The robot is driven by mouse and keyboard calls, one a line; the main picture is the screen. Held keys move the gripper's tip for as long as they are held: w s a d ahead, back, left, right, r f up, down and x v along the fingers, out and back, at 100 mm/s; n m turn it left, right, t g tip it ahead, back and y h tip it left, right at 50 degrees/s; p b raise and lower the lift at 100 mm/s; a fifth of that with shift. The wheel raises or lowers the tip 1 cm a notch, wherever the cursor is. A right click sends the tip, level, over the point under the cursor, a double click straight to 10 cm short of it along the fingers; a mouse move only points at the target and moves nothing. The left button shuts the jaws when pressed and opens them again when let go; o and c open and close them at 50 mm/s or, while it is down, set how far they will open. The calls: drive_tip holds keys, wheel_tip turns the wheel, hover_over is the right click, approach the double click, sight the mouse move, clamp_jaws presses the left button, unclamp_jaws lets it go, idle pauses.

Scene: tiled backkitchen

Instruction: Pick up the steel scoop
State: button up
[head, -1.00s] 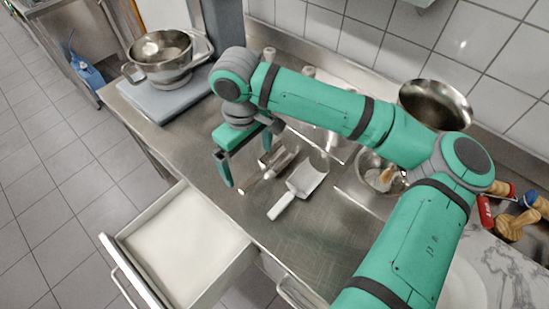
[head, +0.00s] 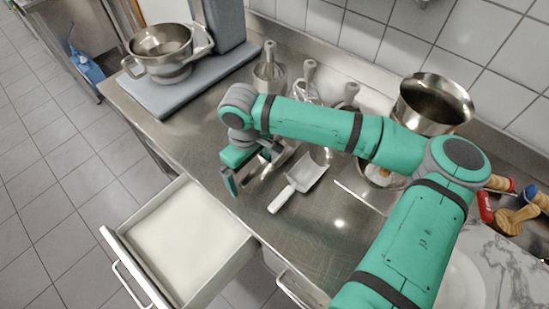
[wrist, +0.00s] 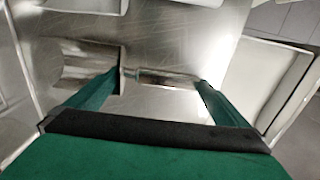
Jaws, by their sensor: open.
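The steel scoop (wrist: 80,64) lies on the steel counter. In the wrist view its bowl is at the left and its thin handle points right, across the space between my fingertips. In the head view the scoop (head: 284,157) is partly hidden by my gripper (head: 250,174). My gripper (wrist: 160,80) is open, one finger near the bowl end of the handle and the other near the handle's far end. Nothing is held. I cannot tell how far the fingertips are above the counter.
A scoop with a white handle (head: 283,199) lies just right of the steel scoop. An open drawer (head: 245,243) juts out in front. Several whisk-like tools (head: 268,70) stand behind the arm. A scale (head: 200,78) with a steel bowl (head: 160,45) is at the back left.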

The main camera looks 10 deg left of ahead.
drive_tip(key=shift+c, duration=0.3)
drive_tip(key=shift+d, duration=0.1)
drive_tip(key=c, duration=1)
drive_tip(key=shift+r, duration=0.1)
